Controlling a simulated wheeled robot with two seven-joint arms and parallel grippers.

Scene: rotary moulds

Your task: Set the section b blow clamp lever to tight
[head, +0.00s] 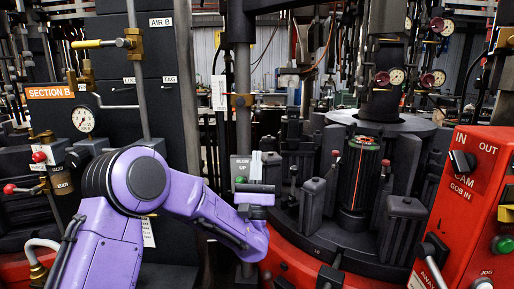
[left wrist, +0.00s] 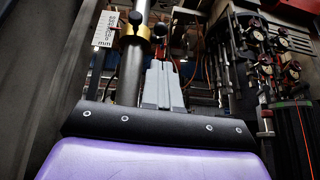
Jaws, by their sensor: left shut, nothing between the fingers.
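The orange SECTION B sign (head: 50,92) is on the dark panel at the left. No label I can read says blow clamp, so I cannot tell which lever it is. Candidates near the sign are a yellow-handled lever (head: 88,44) lying level above it, a red-knobbed lever (head: 39,157) below it and another red knob (head: 10,189) at the left edge. My left gripper (head: 256,164) points up in front of the BLOW UP plate (head: 240,163), right of these levers and apart from them. Its pale grey fingers (left wrist: 162,85) are together and empty in the left wrist view. My right gripper is out of view.
A round gauge (head: 83,119) sits under the sign. A vertical grey post (head: 243,90) stands behind my left gripper. Dark moulds with red-knobbed levers (head: 335,154) fill the middle right. A red control box (head: 470,190) stands at the right.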

